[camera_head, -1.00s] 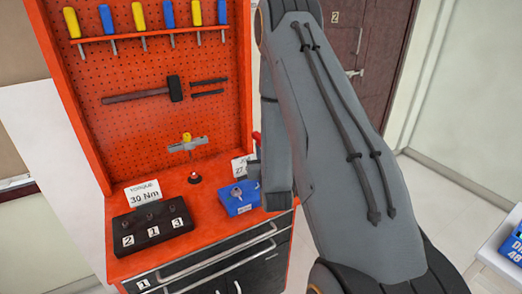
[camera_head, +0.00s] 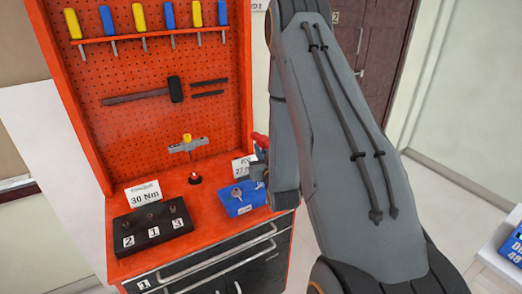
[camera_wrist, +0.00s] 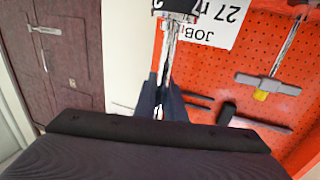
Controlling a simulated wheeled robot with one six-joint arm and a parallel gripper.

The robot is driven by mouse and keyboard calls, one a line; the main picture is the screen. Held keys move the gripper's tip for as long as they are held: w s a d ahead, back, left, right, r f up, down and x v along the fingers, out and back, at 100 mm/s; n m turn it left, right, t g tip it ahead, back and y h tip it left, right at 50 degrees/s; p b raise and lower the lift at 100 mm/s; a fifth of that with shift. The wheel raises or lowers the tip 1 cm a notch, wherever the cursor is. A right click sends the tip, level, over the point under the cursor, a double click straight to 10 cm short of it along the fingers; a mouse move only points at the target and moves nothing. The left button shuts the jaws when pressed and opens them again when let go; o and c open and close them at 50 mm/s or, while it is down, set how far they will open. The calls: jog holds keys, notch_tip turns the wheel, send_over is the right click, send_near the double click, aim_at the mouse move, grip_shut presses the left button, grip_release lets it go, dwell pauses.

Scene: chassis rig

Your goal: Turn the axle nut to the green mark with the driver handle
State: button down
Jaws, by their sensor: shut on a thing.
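My gripper (camera_wrist: 162,92) shows in the wrist view, its dark fingers shut on a slim silver piece (camera_wrist: 171,48). The piece runs up the picture to a dark block at the top edge; I cannot tell what it is. In the head view my arm hides most of the gripper. A T-shaped driver handle (camera_head: 188,146), grey bar with yellow top, stands upright on the bench on a dark round base. It also shows upside down in the wrist view (camera_wrist: 268,84), apart from my fingers. I cannot make out the axle nut or a green mark.
An orange bench (camera_head: 165,252) has a pegboard with a hammer (camera_head: 145,92) and several screwdrivers. On it are a black numbered block (camera_head: 150,230), a torque card (camera_head: 144,195) and a blue box (camera_head: 240,203) with silver pieces. A red thing (camera_head: 260,140) shows beside my arm.

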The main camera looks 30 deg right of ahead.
aim_at(261, 137)
jog(key=shift+r, duration=0.15)
jog(key=shift+r+p, duration=1.45)
jog(key=shift+r, duration=0.8)
